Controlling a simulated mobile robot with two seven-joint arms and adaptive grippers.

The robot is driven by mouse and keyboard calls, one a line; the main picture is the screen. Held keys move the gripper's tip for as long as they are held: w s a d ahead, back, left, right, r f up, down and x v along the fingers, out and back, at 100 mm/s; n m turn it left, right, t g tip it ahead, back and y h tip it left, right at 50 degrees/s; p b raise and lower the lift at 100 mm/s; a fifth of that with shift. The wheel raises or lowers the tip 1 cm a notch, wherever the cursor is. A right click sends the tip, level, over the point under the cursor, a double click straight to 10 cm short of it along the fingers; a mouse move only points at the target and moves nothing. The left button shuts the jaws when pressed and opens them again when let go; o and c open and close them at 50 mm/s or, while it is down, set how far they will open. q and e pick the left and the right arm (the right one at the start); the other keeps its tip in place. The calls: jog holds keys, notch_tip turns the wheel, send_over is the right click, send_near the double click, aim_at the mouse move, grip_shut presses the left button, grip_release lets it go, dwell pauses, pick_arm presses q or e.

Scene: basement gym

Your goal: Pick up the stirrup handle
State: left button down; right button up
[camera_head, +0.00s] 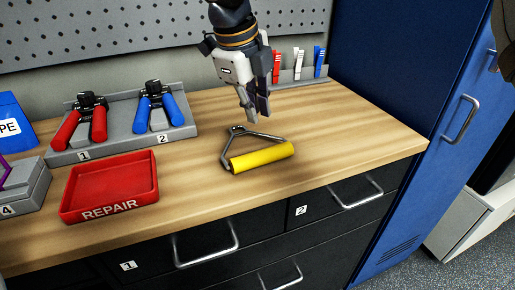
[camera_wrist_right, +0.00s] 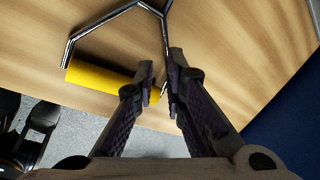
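The stirrup handle (camera_head: 260,157) lies on the wooden workbench, with a yellow grip and a bent metal frame. Its grip points to the front and its metal apex to the back. In the right wrist view the yellow grip (camera_wrist_right: 98,77) is left of the fingers, and one metal side runs down toward the gap between the fingertips. My right gripper (camera_head: 257,117) points down just behind and right of the apex. Its fingertips (camera_wrist_right: 160,78) are a small gap apart, with nothing visibly gripped. My left gripper is not in view.
A red REPAIR tray (camera_head: 108,186) stands left of the handle. Behind it, a grey rack (camera_head: 122,130) holds red and blue pliers-like tools. A marker holder (camera_head: 297,76) stands at the back right, beside a blue locker (camera_head: 400,70). The bench right of the handle is clear.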

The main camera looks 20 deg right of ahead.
aim_at(261, 134)
jog(key=x, duration=0.6)
jog(key=shift+w+d+f, duration=0.1)
jog(key=shift+w+f, duration=0.15)
jog(key=shift+w, duration=0.1)
grip_shut()
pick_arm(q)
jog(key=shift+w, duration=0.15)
pick_arm(e)
jog(key=shift+r, duration=0.1)
jog(key=shift+r, duration=0.25)
jog(key=v, duration=0.4)
jog(key=shift+r, duration=0.15)
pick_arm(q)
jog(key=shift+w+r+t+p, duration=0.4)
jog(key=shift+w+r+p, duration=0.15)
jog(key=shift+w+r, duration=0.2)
pick_arm(e)
jog(key=s+a+r, duration=0.8)
jog(key=s, duration=0.1)
jog(key=shift+s+a+r, duration=0.2)
jog(key=shift+s+a, duration=0.1)
jog(key=shift+s, duration=0.05)
